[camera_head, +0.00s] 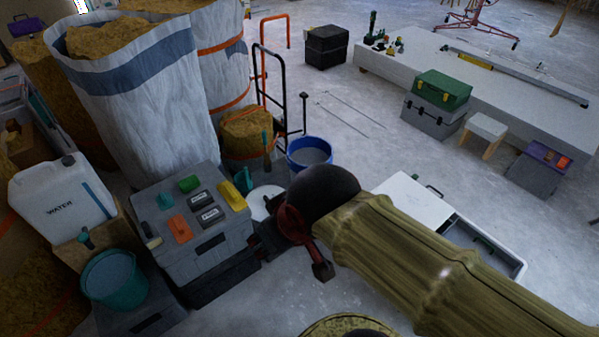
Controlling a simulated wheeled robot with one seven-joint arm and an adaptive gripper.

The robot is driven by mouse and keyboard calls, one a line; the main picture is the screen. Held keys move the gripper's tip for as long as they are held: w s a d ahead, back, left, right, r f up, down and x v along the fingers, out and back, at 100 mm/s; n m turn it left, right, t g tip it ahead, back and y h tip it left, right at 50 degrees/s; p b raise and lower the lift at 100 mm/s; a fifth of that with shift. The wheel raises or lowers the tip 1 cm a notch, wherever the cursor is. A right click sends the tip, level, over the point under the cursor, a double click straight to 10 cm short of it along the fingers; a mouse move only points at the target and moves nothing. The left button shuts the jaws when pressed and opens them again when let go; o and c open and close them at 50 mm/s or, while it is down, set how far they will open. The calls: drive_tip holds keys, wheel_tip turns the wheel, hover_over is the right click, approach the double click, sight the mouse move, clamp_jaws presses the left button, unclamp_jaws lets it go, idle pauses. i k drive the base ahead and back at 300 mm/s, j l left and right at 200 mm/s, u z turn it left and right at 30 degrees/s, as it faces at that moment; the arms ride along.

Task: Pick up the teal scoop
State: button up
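A small teal piece (165,201) lies on the grey toolbox lid (205,262) at the left; it is too small to tell whether it is the scoop. Another teal piece (243,179) is at the lid's right rear corner. A dark teal handle (86,238) stands up just behind the teal bucket (122,305); its lower part is unclear. My gripper (272,238) is dark and red, just right of the grey toolbox, beyond my sleeved forearm. The forearm and black joint hide part of it, so its opening is unclear. I see nothing held.
Green, orange and yellow blocks (234,196) and black labelled boxes share the toolbox lid. A white water can (62,200) stands left. Tall bulk bags (140,90), a blue bucket (310,150) and a black hand truck (283,95) are behind. Open floor lies at centre back.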

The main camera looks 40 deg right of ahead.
sight(242, 180)
drive_tip(key=i+l, duration=0.3)
drive_tip(key=i, duration=0.25)
drive_tip(key=i+l, duration=0.3)
drive_tip(key=i, duration=0.2)
drive_tip(key=i+l, duration=0.3)
drive_tip(key=i, duration=0.25)
